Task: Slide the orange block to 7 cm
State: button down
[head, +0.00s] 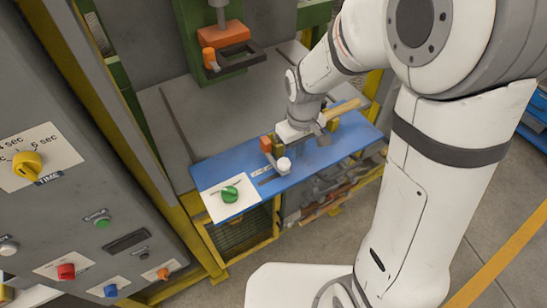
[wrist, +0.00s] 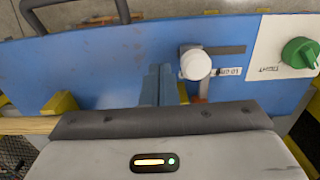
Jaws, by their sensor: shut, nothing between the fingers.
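In the wrist view, the white knob (wrist: 195,65) is at the near end of a dark slot (wrist: 227,50).
The blue board (head: 340,152) also carries a green knob (head: 230,194) on a white plate. Yellow blocks (wrist: 62,103) and a wooden bar (head: 343,108) sit near my gripper. A grey control panel (head: 70,215) stands left; a green press with an orange part (head: 223,36) stands behind.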

aim_at(286, 161)
jog(key=shift+f+b, duration=1.35)
jog(key=shift+f, duration=0.45)
jog(key=shift+s+a, duration=0.5)
jog(key=shift+a, duration=0.25)
jog(key=shift+s+a, duration=0.5)
jog(key=shift+a, duration=0.2)
dwell(0.6)
jog(key=shift+r, duration=0.1)
notch_tip(286, 161, up, 7)
jog(key=d+p, duration=0.1)
jog(key=p, duration=0.4)
jog(key=shift+w, duration=0.35)
dwell(0.6)
